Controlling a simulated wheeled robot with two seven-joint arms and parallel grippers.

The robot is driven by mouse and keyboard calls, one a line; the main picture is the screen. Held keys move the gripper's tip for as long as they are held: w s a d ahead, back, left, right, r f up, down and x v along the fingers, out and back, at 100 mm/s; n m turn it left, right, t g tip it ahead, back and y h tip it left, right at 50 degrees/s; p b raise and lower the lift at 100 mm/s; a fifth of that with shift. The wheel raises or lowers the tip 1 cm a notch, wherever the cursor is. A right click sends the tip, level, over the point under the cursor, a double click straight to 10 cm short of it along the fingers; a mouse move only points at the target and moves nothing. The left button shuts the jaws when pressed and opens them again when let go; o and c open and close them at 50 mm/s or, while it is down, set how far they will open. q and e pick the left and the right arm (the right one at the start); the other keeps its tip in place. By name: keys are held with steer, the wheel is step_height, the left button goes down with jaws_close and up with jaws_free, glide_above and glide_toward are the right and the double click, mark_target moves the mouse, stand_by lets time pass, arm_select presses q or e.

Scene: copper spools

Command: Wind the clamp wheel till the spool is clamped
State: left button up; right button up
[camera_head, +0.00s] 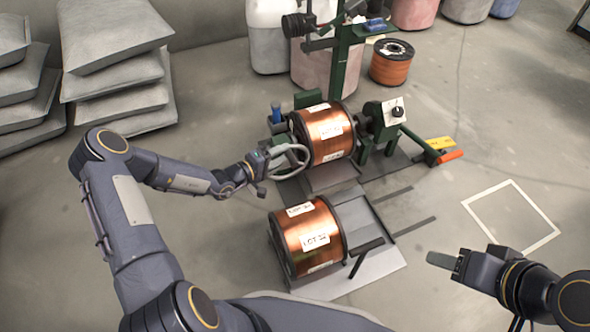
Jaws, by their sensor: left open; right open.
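A copper spool (321,131) with white labels sits in a dark green winding stand between two end supports. The clamp wheel (297,158), a pale grey ring, is at the left end of this spool. My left gripper (264,166) is at the wheel's left rim; its fingers are small here, and whether they touch the rim I cannot tell. A second copper spool (305,240) lies on a flat grey cradle (373,263) in front of the stand. My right gripper (444,261) is empty over the floor at the lower right, apart from both spools.
A lever with an orange grip (449,156) sticks out at the stand's right, beside a yellow tag (439,143). A white floor outline (485,196) lies empty at right. Stacked grey sacks (112,38) stand at left. A small spool (391,64) and drums stand behind.

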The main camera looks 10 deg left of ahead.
arm_select(q)
step_height(320, 180, down, 6)
steer(key=w+n+y+b, duration=0.1)
steer(key=n, duration=0.1)
steer(key=r+b+x, duration=0.1)
steer(key=b+x, duration=0.2)
steer(key=x, duration=0.3)
steer(key=shift+w+f+t, duration=0.3)
steer(key=shift+w+f, duration=0.05)
steer(key=shift+w, duration=0.15)
arm_select(e)
step_height(320, 180, down, 5)
steer(key=shift+f, duration=0.15)
arm_select(q)
steer(key=shift+c, duration=0.2)
jaws_close()
